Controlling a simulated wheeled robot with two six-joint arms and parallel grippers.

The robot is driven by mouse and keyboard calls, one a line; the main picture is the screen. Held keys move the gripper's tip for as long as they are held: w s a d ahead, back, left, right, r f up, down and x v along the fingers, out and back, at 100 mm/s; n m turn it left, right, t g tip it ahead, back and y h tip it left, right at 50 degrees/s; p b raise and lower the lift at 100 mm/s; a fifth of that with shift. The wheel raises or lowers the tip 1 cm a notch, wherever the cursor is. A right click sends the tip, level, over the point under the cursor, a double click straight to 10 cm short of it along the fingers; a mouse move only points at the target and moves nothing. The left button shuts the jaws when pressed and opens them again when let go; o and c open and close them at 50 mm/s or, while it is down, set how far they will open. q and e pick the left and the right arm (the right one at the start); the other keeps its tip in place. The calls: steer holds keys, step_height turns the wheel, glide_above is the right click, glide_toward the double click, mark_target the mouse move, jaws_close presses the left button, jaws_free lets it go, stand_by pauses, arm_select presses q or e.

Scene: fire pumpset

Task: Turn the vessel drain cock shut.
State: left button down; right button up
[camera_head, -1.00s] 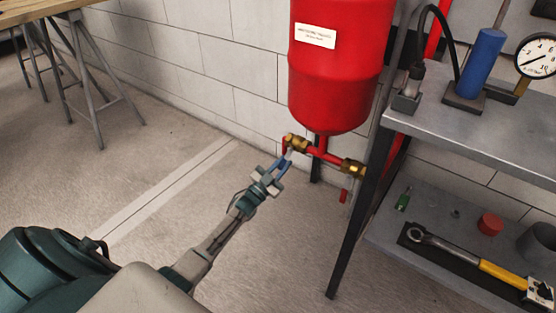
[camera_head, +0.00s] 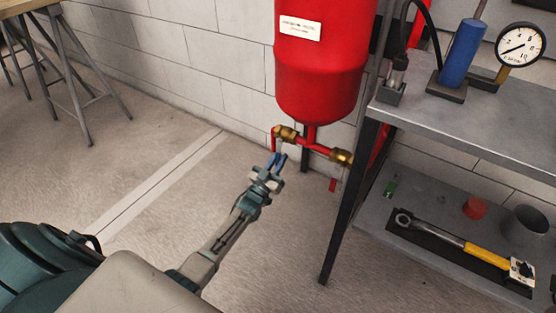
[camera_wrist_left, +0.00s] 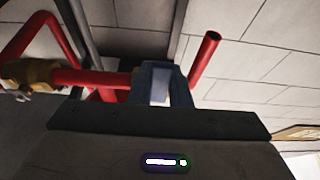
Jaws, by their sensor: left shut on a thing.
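The red vessel (camera_head: 320,75) hangs by the wall, with a short red pipe run (camera_head: 313,145) under it. A brass cock (camera_head: 287,132) sits at the left end, beside a short red downturned spout; no label tells whether it is the drain cock. A pale lever hangs below it. My left gripper (camera_head: 276,162) is just below the cock, its blue fingers shut on the pale lever (camera_wrist_left: 160,92). The fingers hide part of the lever. In the left wrist view an open red pipe end (camera_wrist_left: 206,48) shows right of the fingers. My right gripper is out of view.
A second brass fitting (camera_head: 341,157) sits at the right end of the pipe, near the dark leg (camera_head: 345,215) of a grey shelf bench. The bench holds a gauge (camera_head: 519,45) above and a torque wrench (camera_head: 440,238) below. The floor left of my arm is clear.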

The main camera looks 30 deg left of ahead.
arm_select(q)
steer(key=shift+f, duration=0.1)
steer(key=c, duration=1.3)
jaws_free()
steer(key=shift+c, duration=0.2)
steer(key=shift+s, duration=0.1)
steer(key=p+v, duration=0.2)
steer(key=v, duration=0.8)
steer(key=shift+s, duration=0.3)
steer(key=shift+f, duration=0.1)
